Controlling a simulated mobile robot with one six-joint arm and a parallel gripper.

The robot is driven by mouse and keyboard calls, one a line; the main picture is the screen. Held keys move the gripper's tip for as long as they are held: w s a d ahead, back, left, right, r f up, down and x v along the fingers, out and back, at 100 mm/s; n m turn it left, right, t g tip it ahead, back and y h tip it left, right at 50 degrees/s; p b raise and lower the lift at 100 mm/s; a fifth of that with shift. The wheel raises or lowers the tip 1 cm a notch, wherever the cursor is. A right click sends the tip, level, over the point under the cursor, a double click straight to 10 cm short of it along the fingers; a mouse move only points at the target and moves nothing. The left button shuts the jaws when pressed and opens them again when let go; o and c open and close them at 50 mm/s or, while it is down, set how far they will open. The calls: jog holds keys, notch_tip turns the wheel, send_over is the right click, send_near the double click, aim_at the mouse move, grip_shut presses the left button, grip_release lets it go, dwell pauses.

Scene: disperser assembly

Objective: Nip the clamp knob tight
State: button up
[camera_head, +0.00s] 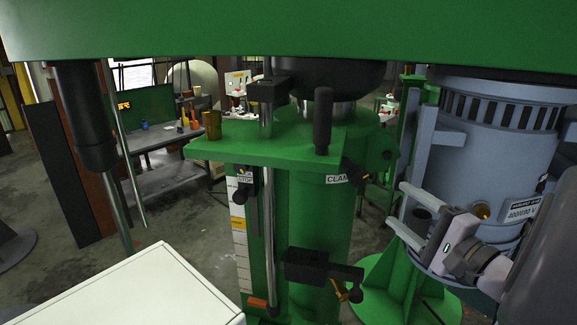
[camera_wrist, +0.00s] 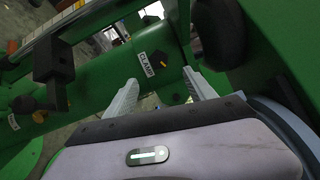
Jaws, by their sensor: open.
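The clamp knob (camera_head: 357,173) is a small black knob with a yellow mark, beside a white CLAMP label (camera_head: 336,179) on the green column (camera_head: 318,215). In the wrist view the knob (camera_wrist: 171,66) shows beyond my fingertips, roughly between them, with the label (camera_wrist: 147,63) to its left. My gripper (camera_head: 395,204) is open, its two pale fingers pointing left toward the column, below and right of the knob. In the wrist view my gripper (camera_wrist: 160,79) has nothing between its fingers, and the knob looks apart from both.
A black upright handle (camera_head: 322,120) rises from the green bracket above the knob. A second knob (camera_head: 246,182) sits by the STOP label at left. A black block with a lever (camera_head: 318,270) is lower on the column. A grey-blue motor housing (camera_head: 490,140) stands close at right.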

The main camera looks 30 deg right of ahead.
aim_at(350, 171)
jog(key=w+p, duration=0.1)
jog(key=w, duration=1)
jog(key=w+p, duration=0.1)
jog(key=w, duration=0.5)
jog(key=shift+w+d+r+p, duration=0.1)
jog(key=shift+w+r+p, duration=0.15)
jog(key=shift+w+p, duration=0.1)
jog(key=c, duration=1.3)
